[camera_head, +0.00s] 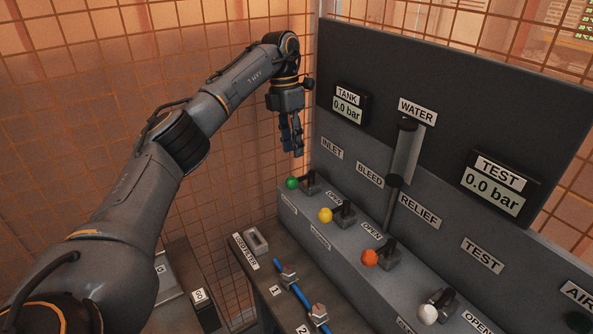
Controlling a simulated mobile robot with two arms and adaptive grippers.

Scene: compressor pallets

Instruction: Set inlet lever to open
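The inlet lever with its green knob (292,183) sits at the far left of the lever row, below the INLET label (331,148). Its knob points to the left of its pivot, away from the OPEN label (334,198) on its right. My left gripper (292,152) hangs fingers down, above and behind the green knob in the picture, with nothing seen in it. It looks apart from the lever. Its two fingers show close together at a slant, so I cannot tell if they are parted. My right gripper is not in view.
Yellow (325,215), orange (370,258) and white (428,313) knobbed levers follow to the right. The TANK (347,107) and TEST (494,191) displays read 0.0 bar. A lower bench (262,278) with a blue hose stands in front. A wire mesh fence (225,40) is behind.

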